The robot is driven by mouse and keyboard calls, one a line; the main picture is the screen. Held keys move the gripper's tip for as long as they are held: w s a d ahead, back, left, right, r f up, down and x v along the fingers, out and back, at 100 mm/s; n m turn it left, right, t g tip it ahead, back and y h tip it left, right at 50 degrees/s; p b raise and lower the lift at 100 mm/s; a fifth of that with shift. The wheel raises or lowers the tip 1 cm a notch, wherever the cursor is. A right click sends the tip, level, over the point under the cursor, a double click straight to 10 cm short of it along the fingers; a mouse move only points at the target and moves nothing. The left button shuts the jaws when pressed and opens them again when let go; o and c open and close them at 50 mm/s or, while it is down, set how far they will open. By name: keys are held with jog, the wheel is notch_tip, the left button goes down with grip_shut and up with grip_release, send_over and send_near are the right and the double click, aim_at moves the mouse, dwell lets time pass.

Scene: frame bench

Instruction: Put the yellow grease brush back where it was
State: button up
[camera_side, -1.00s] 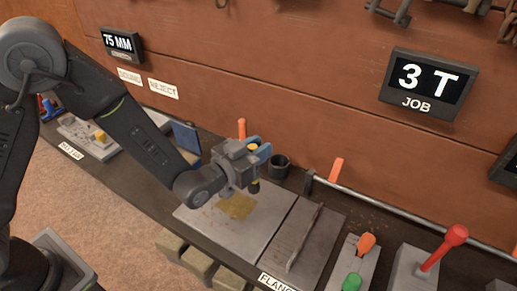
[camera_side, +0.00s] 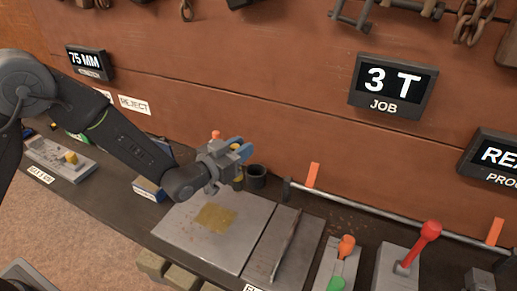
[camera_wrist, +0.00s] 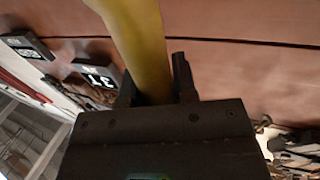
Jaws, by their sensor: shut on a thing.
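My gripper (camera_side: 236,160) is shut on the yellow grease brush (camera_wrist: 142,45). Its yellow handle fills the upper middle of the wrist view, between the two dark fingers. In the side view only a small yellow part of the brush (camera_side: 239,179) shows by the blue-tipped jaws; its lower end is hard to make out. The gripper is over the back edge of a pale plate (camera_side: 180,233), left of a small dark cup (camera_side: 256,177). The brush appears apart from the cup. A yellow-brown grease patch (camera_side: 215,218) lies on the plate.
A grey rail with orange tabs (camera_side: 312,176) runs along the back, right of the cup. A thin upright plate (camera_side: 287,245), orange and green knobs (camera_side: 346,247) and a red lever (camera_side: 430,232) stand to the right. A blue box (camera_side: 148,190) is at left.

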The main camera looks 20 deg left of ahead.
jog(key=w, duration=1)
jog(key=shift+w+f, duration=0.25)
jog(key=shift+f, duration=0.9)
jog(key=shift+w+f, duration=0.2)
jog(key=shift+f, duration=2.3)
jog(key=o, duration=0.9)
jog(key=shift+o, duration=0.2)
